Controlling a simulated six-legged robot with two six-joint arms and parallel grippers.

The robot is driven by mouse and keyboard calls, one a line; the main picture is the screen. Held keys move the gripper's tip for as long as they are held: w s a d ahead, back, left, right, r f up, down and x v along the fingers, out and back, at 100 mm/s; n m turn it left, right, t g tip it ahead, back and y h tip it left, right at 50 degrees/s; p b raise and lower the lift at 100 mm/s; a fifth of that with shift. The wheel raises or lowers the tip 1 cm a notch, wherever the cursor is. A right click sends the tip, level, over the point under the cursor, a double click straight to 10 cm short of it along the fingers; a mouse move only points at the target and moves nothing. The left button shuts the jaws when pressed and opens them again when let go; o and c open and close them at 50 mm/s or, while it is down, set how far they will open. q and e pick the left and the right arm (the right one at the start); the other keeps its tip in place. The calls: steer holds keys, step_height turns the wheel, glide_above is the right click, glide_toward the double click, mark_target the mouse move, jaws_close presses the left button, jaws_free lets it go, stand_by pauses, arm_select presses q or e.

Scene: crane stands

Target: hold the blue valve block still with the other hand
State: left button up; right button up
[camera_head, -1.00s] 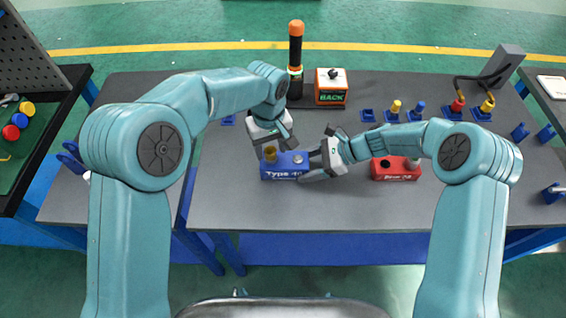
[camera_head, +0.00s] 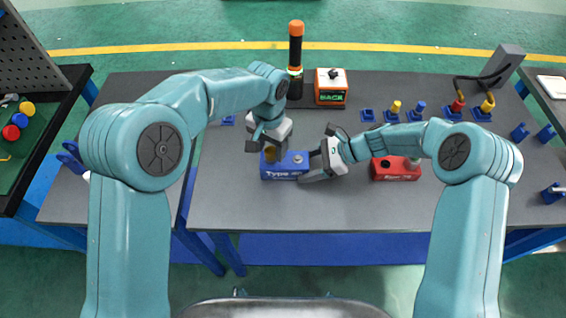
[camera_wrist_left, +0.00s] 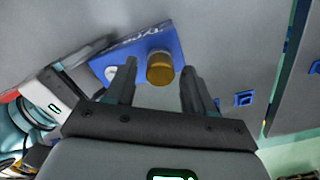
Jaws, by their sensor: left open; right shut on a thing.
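The blue valve block (camera_head: 285,172) lies on the grey table, with "Type" lettering on its front face; it also shows in the left wrist view (camera_wrist_left: 118,58). A brass-coloured knob (camera_wrist_left: 160,68) stands at one end of its top and a silver round part at the other. My right gripper (camera_head: 314,167) is shut on the block's right end. My left gripper (camera_head: 268,143) is open above the block's left end. In the left wrist view its two fingers (camera_wrist_left: 158,90) are apart, on either side of the knob in the picture; I cannot tell whether they touch it.
A red valve block (camera_head: 393,170) lies to the right, partly behind my right arm. An orange-topped black cylinder (camera_head: 295,60) and an orange-black box (camera_head: 331,88) stand behind. Several blue holders with coloured plugs (camera_head: 457,105) stand at the back right. The front table (camera_head: 260,212) is clear.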

arm_select(q)
jaws_close()
steer(key=shift+r, duration=0.1)
stand_by(0.3)
steer(key=n, duration=0.4)
steer(key=shift+n, duration=0.6)
